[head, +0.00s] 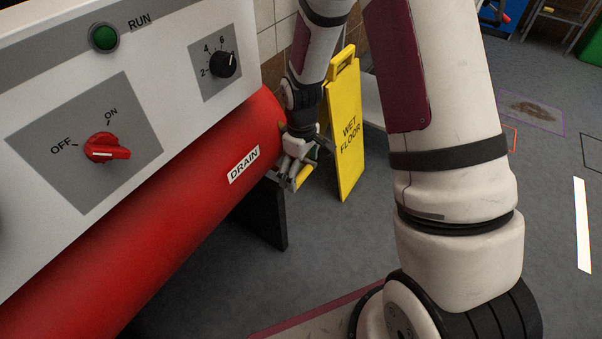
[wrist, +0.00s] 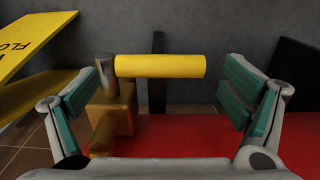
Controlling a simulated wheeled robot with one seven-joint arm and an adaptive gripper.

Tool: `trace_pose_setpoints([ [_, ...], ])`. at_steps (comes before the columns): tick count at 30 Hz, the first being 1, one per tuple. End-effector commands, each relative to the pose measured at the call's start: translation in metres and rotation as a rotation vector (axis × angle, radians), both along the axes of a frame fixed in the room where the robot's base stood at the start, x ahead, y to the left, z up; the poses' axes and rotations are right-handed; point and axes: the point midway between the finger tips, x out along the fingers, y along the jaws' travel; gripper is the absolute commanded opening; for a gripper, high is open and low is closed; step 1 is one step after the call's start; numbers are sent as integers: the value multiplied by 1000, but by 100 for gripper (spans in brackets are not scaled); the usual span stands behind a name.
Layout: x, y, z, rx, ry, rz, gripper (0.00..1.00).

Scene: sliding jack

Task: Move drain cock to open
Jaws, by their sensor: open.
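The drain cock has a yellow lever handle (wrist: 160,66), a grey metal stem (wrist: 106,72) and a brass body (wrist: 112,110). In the wrist view the handle lies level, running right from the stem. In the head view the yellow handle (head: 304,177) shows at the far end of the red tank (head: 165,210), partly hidden by my gripper (head: 292,165). My gripper (wrist: 163,88) is open, with the handle ahead between its fingers. The left finger is close to the stem and body; I cannot tell if it touches. The right finger is clear of the handle's end.
A yellow wet floor sign (head: 345,130) stands just beyond my gripper and shows at the left in the wrist view (wrist: 30,50). A white control panel (head: 165,75) sits above the tank. A dark support (head: 262,215) stands below it.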

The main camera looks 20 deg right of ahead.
Motion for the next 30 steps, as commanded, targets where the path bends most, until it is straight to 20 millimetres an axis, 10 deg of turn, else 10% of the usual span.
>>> trace_pose_setpoints([
  [12, 0, 0, -8, 0, 0, 0, 93],
  [21, -1, 1, -9, 1, 3, 1, 29],
  [30, -4, 9, -13, -9, 2, 5, 28],
])
